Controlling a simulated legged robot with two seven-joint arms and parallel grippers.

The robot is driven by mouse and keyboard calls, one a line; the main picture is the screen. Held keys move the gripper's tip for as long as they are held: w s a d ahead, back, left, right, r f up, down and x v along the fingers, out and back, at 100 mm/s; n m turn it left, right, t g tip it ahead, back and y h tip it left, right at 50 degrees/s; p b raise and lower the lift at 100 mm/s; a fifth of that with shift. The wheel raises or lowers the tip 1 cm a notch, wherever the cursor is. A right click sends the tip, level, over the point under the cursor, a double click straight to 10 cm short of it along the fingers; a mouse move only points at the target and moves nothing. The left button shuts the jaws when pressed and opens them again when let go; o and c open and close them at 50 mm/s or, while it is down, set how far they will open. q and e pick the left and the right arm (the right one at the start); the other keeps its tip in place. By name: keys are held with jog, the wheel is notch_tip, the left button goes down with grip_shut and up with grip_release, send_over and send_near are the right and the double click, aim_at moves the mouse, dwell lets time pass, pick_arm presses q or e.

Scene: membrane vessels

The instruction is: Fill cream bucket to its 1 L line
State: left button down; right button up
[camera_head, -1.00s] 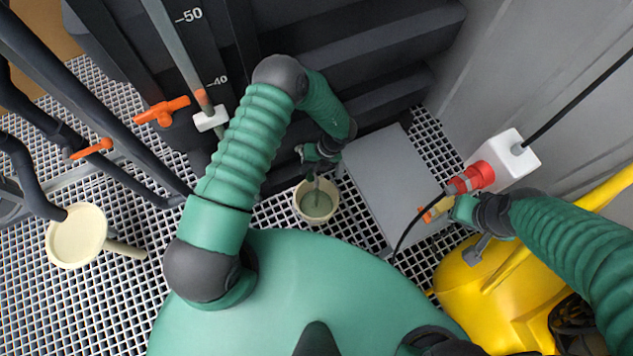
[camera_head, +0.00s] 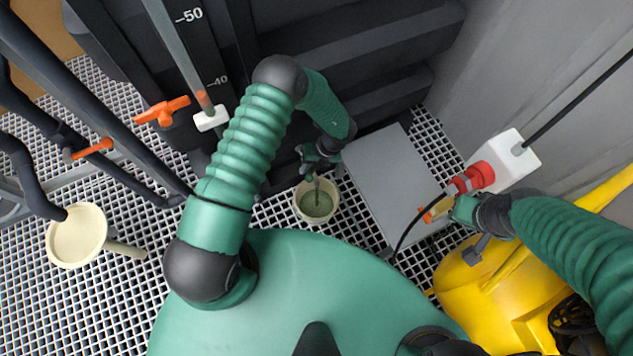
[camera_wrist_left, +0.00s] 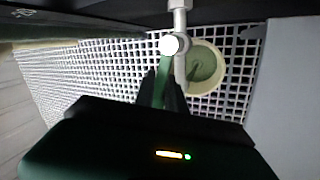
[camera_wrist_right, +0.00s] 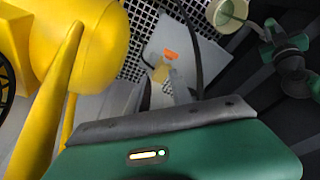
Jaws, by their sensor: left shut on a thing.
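The cream bucket (camera_head: 330,192) stands on the grating below my left gripper (camera_head: 318,160) and holds green liquid (camera_head: 317,204). It also shows in the left wrist view (camera_wrist_left: 219,84). A thin green stream seems to fall into it. Its 1 L line cannot be made out. In the left wrist view my left gripper (camera_wrist_left: 163,82) is shut on a green lever (camera_wrist_left: 163,72) beside a pale spout (camera_wrist_left: 180,45). My right gripper (camera_head: 455,209) is at the right, by a yellow-orange piece (camera_head: 436,209); whether it grips this piece is unclear.
A grey plate (camera_head: 385,180) lies right of the bucket. A white box with a red plug (camera_head: 480,175) and a yellow machine (camera_head: 480,290) are at the right. Orange valve handles (camera_head: 162,111) are nearby.

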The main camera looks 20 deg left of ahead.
pick_arm(q)
jog(key=shift+s, duration=0.1)
dwell(0.3)
jog(key=a+m+t+p, duration=0.2)
jog(key=a+m+t, duration=0.3)
jog(key=m, duration=1)
jog(key=shift+a+t+h+p, duration=0.3)
jog(key=shift+a, duration=0.45)
jog(key=c, duration=1.4)
grip_release()
jog(key=shift+w, duration=0.25)
